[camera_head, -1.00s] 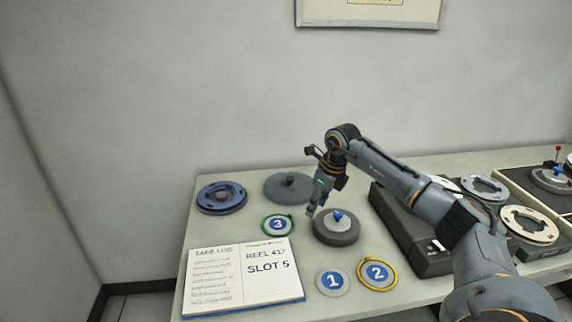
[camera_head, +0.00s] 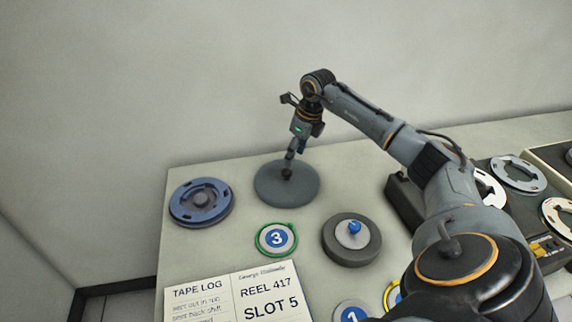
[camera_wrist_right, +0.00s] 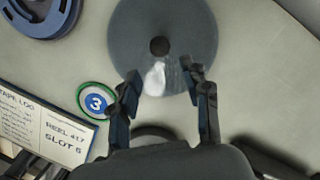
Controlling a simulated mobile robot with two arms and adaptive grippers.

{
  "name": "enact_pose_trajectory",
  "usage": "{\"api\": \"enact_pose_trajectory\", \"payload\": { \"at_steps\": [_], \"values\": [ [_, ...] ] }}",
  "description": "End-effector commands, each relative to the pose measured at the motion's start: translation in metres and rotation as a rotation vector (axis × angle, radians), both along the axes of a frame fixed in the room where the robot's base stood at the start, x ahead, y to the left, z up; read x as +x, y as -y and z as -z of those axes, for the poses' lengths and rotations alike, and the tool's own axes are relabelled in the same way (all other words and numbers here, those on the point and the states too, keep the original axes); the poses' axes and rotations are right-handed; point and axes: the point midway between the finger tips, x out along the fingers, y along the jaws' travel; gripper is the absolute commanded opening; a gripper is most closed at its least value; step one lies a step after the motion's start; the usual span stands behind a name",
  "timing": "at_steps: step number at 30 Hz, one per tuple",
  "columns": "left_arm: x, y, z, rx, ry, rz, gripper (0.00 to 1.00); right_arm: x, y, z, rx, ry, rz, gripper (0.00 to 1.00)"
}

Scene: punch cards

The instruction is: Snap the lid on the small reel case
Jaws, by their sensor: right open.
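The lid, a flat grey disc (camera_head: 268,190) with a small dark knob (camera_head: 287,174), lies on the table near its back edge. The small reel case (camera_head: 368,252), a dark round case with a silver disc and blue knob (camera_head: 354,227) at its centre, sits in front and to the right of it. My right gripper (camera_head: 290,155) points down above the lid, close to the knob. In the wrist view its fingers (camera_wrist_right: 160,72) are apart and empty, with the lid (camera_wrist_right: 185,25) and knob (camera_wrist_right: 159,46) just beyond the tips. My left gripper is not in view.
A blue reel (camera_head: 201,203) lies at the table's left. An open tape log (camera_head: 240,298) and discs marked 1 (camera_head: 353,313) and 2 are in front. A reel machine (camera_head: 402,200) stands right.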

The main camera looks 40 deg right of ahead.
Motion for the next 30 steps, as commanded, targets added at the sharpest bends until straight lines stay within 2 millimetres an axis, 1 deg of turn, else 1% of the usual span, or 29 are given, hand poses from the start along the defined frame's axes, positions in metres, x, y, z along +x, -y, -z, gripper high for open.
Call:
{"api": "enact_pose_trajectory", "payload": {
  "at_steps": [1, 9, 16, 22, 30],
  "values": [
    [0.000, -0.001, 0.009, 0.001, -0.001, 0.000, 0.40, 0.002, -0.001, 0.011, 0.001, 0.000, 0.001, 0.47],
    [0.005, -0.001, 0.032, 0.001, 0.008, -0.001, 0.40, 0.009, -0.003, 0.043, 0.000, 0.000, 0.001, 0.47],
    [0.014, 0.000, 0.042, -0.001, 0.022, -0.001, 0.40, 0.016, -0.005, 0.066, 0.000, 0.000, 0.001, 0.47],
    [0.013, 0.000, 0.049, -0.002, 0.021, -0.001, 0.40, 0.019, -0.005, 0.078, 0.000, 0.001, 0.001, 0.47],
    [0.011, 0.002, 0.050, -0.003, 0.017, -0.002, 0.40, 0.020, -0.005, 0.082, 0.000, 0.001, 0.001, 0.47]
  ]
}}
